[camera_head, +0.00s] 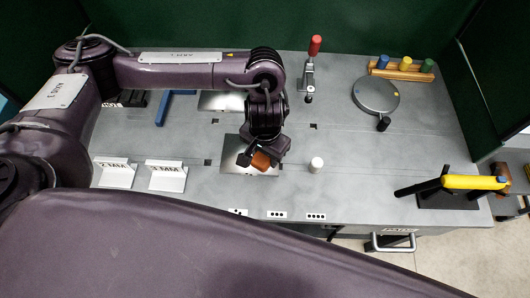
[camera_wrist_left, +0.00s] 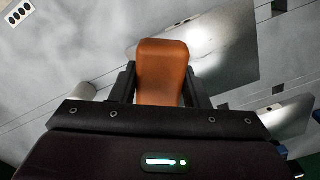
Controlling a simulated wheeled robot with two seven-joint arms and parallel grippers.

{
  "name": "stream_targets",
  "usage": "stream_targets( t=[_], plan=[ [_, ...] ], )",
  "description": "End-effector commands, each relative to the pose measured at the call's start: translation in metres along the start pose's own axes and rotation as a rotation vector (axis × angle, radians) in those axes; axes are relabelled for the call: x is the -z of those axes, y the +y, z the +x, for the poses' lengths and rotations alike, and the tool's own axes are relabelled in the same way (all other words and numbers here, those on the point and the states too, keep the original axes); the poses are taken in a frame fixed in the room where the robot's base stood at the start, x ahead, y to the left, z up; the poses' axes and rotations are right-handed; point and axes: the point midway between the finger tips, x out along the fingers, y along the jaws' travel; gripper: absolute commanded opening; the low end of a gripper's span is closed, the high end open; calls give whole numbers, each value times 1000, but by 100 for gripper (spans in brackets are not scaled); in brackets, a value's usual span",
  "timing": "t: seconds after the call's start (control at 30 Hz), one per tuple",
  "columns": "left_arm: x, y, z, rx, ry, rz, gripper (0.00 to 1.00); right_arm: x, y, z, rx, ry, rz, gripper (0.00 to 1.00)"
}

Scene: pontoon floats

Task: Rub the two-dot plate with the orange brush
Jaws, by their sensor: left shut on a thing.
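My left gripper (camera_head: 262,156) is shut on the orange brush (camera_head: 261,161), a small orange block. In the left wrist view the brush (camera_wrist_left: 161,70) sits between the two dark fingers of the gripper (camera_wrist_left: 161,85). In the head view the brush is over a shiny metal plate (camera_head: 232,154); the gripper hides part of it. This plate also shows in the left wrist view (camera_wrist_left: 228,42), partly behind the brush. Whether the brush touches it I cannot tell. A small dotted label (camera_head: 238,212) is on the bench's front edge below this plate. My right gripper is not in view.
A second plate (camera_head: 222,101) lies farther back. A white cylinder (camera_head: 316,165) stands right of the brush. Two white label stands (camera_head: 168,178) are at left. A red-handled clamp (camera_head: 310,75), a round grey disc (camera_head: 376,95) and a yellow-handled tool (camera_head: 470,182) occupy the right.

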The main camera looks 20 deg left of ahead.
Motion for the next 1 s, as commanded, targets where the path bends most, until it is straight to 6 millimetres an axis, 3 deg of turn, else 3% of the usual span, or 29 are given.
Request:
stream_targets(
  t=[1.0],
  plan=[
    [0, 0, 13, 0, 0, 0, 23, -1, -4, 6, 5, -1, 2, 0]
  ],
)
